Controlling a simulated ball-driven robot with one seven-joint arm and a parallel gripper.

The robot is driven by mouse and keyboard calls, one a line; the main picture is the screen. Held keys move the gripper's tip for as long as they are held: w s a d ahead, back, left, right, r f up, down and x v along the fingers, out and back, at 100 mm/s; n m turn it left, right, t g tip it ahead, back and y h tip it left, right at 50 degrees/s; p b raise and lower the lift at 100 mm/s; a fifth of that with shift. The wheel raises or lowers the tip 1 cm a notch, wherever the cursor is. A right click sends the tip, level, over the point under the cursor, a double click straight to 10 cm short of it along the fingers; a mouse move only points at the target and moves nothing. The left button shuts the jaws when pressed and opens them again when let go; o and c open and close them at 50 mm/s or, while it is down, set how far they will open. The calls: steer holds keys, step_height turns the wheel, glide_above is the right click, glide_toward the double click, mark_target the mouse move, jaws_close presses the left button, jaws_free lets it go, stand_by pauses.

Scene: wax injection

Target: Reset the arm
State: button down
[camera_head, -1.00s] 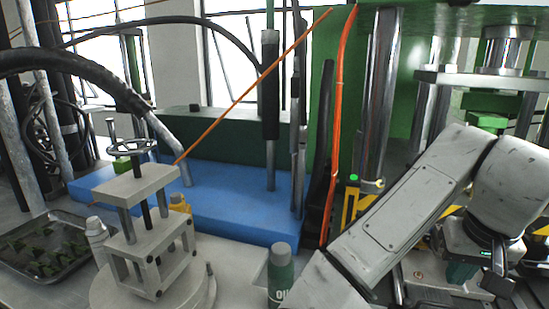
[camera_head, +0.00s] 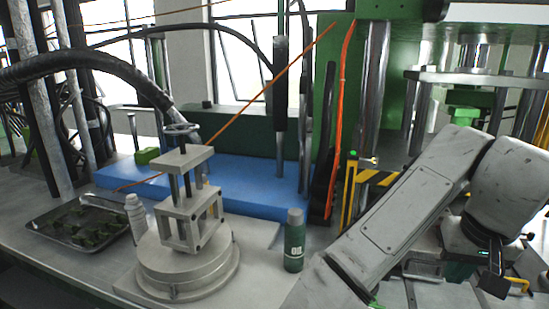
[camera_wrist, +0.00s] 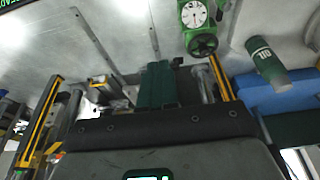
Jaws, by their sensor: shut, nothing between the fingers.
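My arm (camera_head: 405,215) reaches in from the bottom right in the head view and bends down at the right edge. My gripper (camera_wrist: 158,82) shows in the wrist view as dark green fingers pressed together, shut and empty. In the head view the fingers are mostly hidden behind the arm and hand. A green bottle with a grey cap (camera_head: 294,242) stands on the table left of my arm. It also shows in the wrist view (camera_wrist: 268,65), apart from the gripper.
A grey clamp with a handwheel (camera_head: 188,215) stands on a round base at centre left. A dark tray (camera_head: 70,245) and a white bottle (camera_head: 135,215) are left of it. A blue block (camera_head: 240,185) lies behind. A green press frame (camera_head: 480,55) rises behind my arm.

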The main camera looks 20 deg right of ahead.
steer(key=s+d+f+n+h, duration=0.1)
steer(key=d+f+n+h, duration=0.1)
steer(key=f, duration=0.5)
steer(key=s+d+f+n+h, duration=0.1)
steer(key=s+f+h, duration=0.1)
steer(key=f, duration=0.6)
steer(key=s+a+f+n+g+y, duration=0.25)
steer(key=s+a+f+y, duration=0.35)
steer(key=s+a+f, duration=1.05)
step_height(320, 180, down, 13)
steer(key=b, duration=1)
steer(key=shift+s+d+n, duration=0.15)
steer(key=shift+d+n, duration=0.25)
steer(key=shift+n, duration=0.05)
steer(key=shift+r+t, duration=0.1)
steer(key=shift+t, duration=0.15)
